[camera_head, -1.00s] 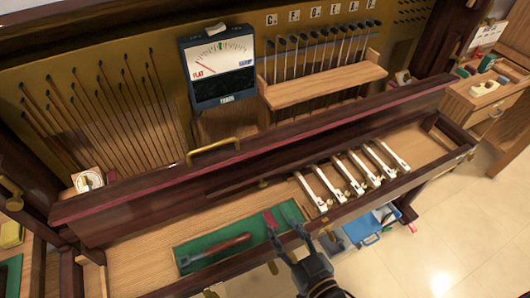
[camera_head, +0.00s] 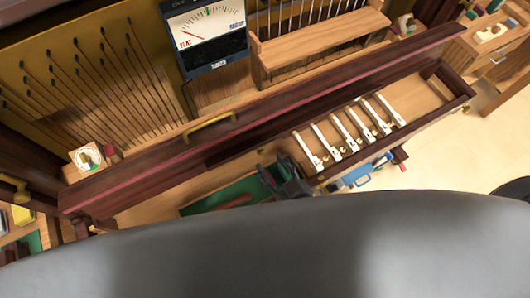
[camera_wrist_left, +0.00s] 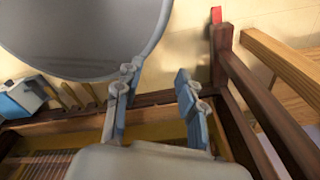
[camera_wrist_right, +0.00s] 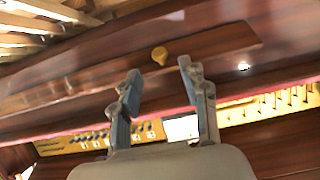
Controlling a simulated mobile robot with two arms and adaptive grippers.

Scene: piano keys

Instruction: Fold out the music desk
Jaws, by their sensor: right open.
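A long dark reddish-brown board (camera_head: 150,177) with a brass handle (camera_head: 209,128) runs across the piano front. It looks like the music desk, but I cannot be sure. My right gripper (camera_head: 285,182) is over the tray area just below the board. In the right wrist view my right gripper (camera_wrist_right: 160,70) is open and empty. It faces a dark wooden panel (camera_wrist_right: 215,35) with a small brass knob (camera_wrist_right: 159,55) seen between its fingertips, apparently beyond them. My left gripper (camera_wrist_left: 155,95) shows only in its wrist view, with its fingers apart and nothing between them.
A tuning meter (camera_head: 207,32) stands behind the board. Several white key levers (camera_head: 326,142) lie in the tray at right. A green tray (camera_head: 215,205) sits left of my right gripper. A large grey rounded shape (camera_head: 260,250) hides the lower part of the head view.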

